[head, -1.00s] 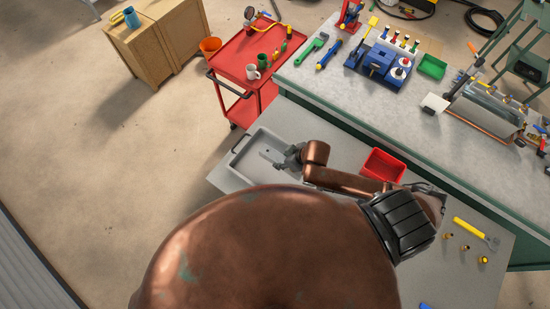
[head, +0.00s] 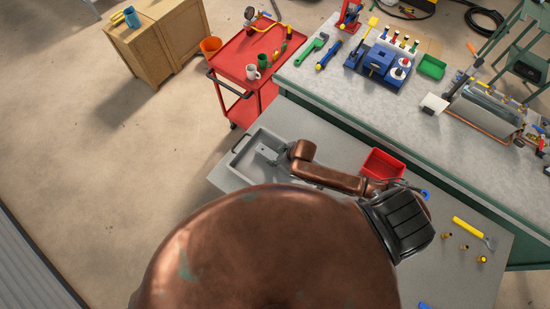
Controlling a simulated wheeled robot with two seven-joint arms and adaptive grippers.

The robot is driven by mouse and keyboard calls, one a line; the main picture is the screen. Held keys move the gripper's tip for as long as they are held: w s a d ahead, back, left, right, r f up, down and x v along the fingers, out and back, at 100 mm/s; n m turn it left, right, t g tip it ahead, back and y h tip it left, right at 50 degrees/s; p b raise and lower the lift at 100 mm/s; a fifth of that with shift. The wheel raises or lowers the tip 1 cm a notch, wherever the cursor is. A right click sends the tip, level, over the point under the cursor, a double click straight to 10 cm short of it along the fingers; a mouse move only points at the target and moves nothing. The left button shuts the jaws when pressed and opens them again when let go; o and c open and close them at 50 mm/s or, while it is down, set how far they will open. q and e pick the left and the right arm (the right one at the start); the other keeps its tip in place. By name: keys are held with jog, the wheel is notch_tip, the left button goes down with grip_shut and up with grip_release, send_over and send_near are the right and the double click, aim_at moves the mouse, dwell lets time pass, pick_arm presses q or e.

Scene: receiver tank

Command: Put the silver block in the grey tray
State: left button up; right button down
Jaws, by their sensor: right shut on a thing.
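The grey tray (head: 241,151) sits at the left end of the near grey table. My right gripper (head: 268,152) is over the tray's inside, toward its right side. It is shut on a small pale grey piece (head: 262,149), which looks like the silver block. The piece is small and partly covered by the fingers, and I cannot tell whether it touches the tray floor. My arm covers the tray's near right part. My left gripper is not in view.
A yellow-handled tool (head: 468,228) and small brass fittings lie at the table's right. A red cart (head: 250,65) stands behind the tray. The green-edged bench (head: 345,95) lies beyond.

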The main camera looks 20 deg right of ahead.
jog(key=shift+w+r, duration=0.1)
jog(key=shift+w, duration=0.05)
jog(key=c, duration=1.4)
grip_release()
jog(key=v, duration=1.2)
